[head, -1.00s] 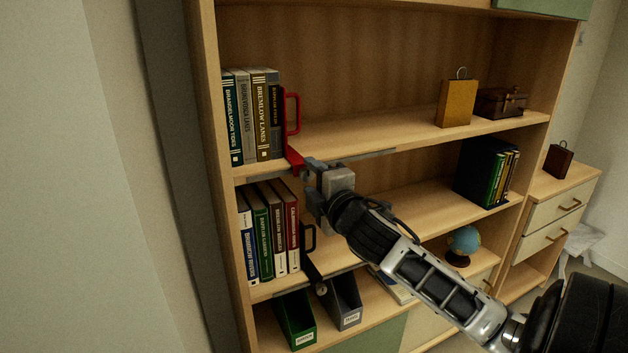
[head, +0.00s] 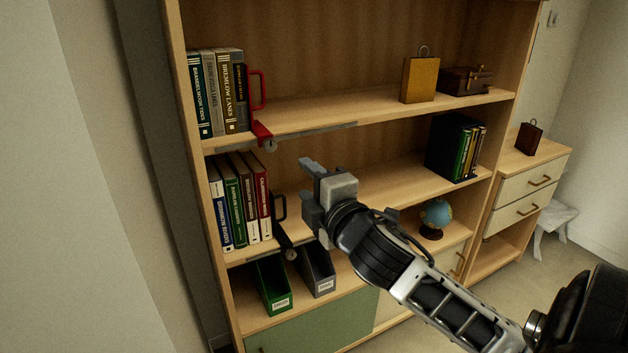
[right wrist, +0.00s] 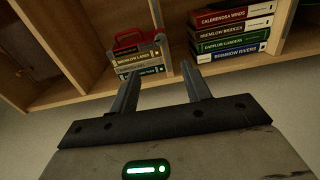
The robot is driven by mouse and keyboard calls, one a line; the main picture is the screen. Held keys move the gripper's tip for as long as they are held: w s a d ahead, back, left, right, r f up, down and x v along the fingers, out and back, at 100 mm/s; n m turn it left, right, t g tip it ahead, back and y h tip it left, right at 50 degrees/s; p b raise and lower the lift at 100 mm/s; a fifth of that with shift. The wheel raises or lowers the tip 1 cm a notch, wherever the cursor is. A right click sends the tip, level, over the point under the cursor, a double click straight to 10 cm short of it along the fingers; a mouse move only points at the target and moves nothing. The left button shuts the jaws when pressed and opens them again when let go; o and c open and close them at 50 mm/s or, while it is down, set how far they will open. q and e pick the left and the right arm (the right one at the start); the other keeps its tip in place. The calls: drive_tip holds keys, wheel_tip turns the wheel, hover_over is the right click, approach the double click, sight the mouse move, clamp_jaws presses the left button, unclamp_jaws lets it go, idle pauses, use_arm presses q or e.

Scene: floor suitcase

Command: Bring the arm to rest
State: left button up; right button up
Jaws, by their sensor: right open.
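My right gripper (head: 312,188) is open and empty, held in front of the shelf unit between the upper and middle shelves. In the right wrist view its two fingers (right wrist: 162,92) stand apart with nothing between them. A red bookend with a handle (head: 259,108) stands against the right end of the upper row of books (head: 224,92); it also shows in the right wrist view (right wrist: 135,40). The gripper is apart from it, to its lower right. My left gripper is not in view.
A black bookend (head: 281,222) stands beside the middle row of books (head: 240,200). Below are a green file holder (head: 272,288) and a grey one (head: 317,273). A globe (head: 435,218) and dark binders (head: 452,145) are to the right. A stool (head: 556,225) stands on the floor.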

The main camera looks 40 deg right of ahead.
drive_tip(key=shift+f, duration=0.1)
idle(0.4)
drive_tip(key=s+a+f+m+g+y, duration=0.2)
drive_tip(key=a+f+m, duration=0.15)
drive_tip(key=f, duration=0.65)
drive_tip(key=s+a+f+m+g+y, duration=0.2)
drive_tip(key=s+a+f, duration=0.15)
drive_tip(key=f, duration=0.75)
drive_tip(key=s+a+f+m+g+y, duration=0.2)
drive_tip(key=s+a+f+m+g, duration=0.1)
drive_tip(key=s+a+f+m, duration=0.4)
drive_tip(key=s+a+f, duration=0.3)
drive_tip(key=a+f, duration=0.1)
drive_tip(key=f, duration=0.2)
drive_tip(key=shift+s+a+f+g+y, duration=0.15)
drive_tip(key=shift+s+f+g+y, duration=0.05)
drive_tip(key=shift+f+g+y, duration=0.1)
